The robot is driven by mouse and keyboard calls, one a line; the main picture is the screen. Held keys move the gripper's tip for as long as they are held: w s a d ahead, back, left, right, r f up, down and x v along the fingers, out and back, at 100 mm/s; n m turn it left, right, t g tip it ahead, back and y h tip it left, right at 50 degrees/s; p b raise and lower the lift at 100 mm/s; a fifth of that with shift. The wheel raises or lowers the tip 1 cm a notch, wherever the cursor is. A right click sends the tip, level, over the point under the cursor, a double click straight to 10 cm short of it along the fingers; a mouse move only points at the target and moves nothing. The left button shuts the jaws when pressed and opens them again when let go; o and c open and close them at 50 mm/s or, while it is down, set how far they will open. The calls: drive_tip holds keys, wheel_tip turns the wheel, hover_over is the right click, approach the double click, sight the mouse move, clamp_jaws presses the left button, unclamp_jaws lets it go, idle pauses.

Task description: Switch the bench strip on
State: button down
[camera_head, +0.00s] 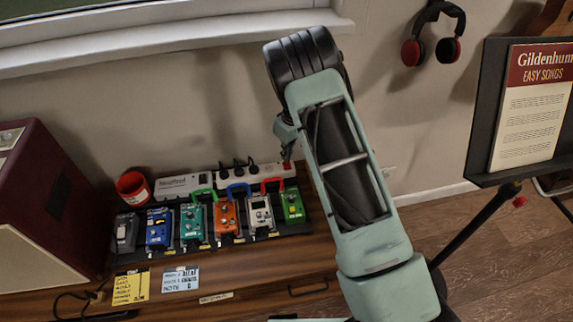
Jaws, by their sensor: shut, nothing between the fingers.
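The bench strip (226,182) is a long white power strip at the back of the wooden bench, against the wall. Several black plugs stand in it. A small red part, which looks like its switch (287,165), shows at the strip's right end. My gripper (286,154) is shut and empty, pointing down at that end, right above the red part. My arm hides most of the gripper. I cannot tell whether the fingertips touch the switch, or whether it is on.
Several coloured pedals (226,217) stand on a dark board in front of the strip. A red cup (133,187) stands left of it, and a maroon amplifier (45,205) further left. A music stand (480,115) is at right. Headphones (434,35) hang on the wall.

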drive_tip(key=shift+f+b, duration=0.6)
drive_tip(key=shift+f, duration=0.2)
drive_tip(key=shift+s+r, duration=0.1)
drive_tip(key=shift+r, duration=0.05)
drive_tip(key=shift+r+p, duration=1.65)
drive_tip(key=shift+r, duration=1.75)
